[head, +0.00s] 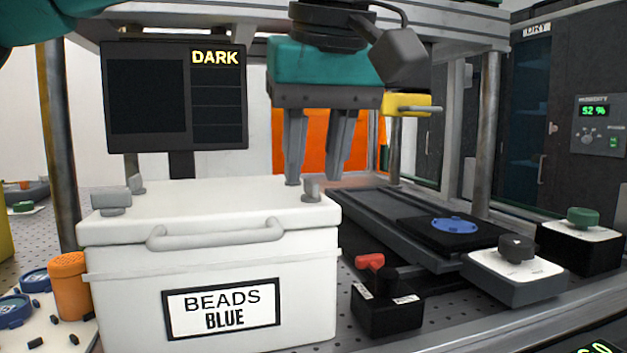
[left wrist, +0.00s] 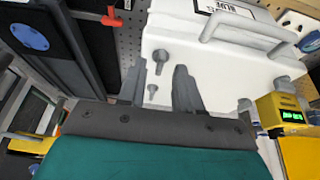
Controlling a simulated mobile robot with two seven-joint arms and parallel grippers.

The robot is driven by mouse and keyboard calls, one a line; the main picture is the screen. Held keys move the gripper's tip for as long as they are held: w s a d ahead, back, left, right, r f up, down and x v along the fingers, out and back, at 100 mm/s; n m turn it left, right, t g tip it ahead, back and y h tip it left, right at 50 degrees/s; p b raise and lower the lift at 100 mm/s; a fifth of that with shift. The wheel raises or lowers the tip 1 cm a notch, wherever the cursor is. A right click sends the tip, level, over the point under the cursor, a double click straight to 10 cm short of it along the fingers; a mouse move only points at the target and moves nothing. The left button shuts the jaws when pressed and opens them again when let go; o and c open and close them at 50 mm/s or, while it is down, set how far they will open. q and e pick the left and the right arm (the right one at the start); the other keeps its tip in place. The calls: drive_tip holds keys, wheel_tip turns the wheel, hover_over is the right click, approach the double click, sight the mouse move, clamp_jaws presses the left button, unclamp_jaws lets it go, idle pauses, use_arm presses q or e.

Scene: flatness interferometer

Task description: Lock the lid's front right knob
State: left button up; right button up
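The white box labelled "BEADS BLUE" (head: 205,260) stands at front left in the head view with its lid (head: 215,205) down. The lid's front right knob (head: 311,188) is small and grey; it also shows in the left wrist view (left wrist: 162,57). My left gripper (head: 313,178) points down over the lid's right side, fingers apart and empty. In the left wrist view a second knob (left wrist: 152,91) shows between the fingers, and the front right knob is just beyond the fingertips. I cannot tell whether the fingers touch the lid. My right gripper is not in view.
The front left knob (head: 112,199) stands at the lid's other end, and a handle (head: 215,233) crosses its front. A monitor reading "DARK" (head: 175,97) is behind. Right of the box are a red-levered switch box (head: 385,305) and a dark stage with a blue disc (head: 455,226).

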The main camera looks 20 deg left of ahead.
use_arm(q)
drive_tip(key=shift+w+a+f, duration=0.15)
drive_tip(key=shift+w+f, duration=0.05)
drive_tip(key=shift+f, duration=0.35)
clamp_jaws()
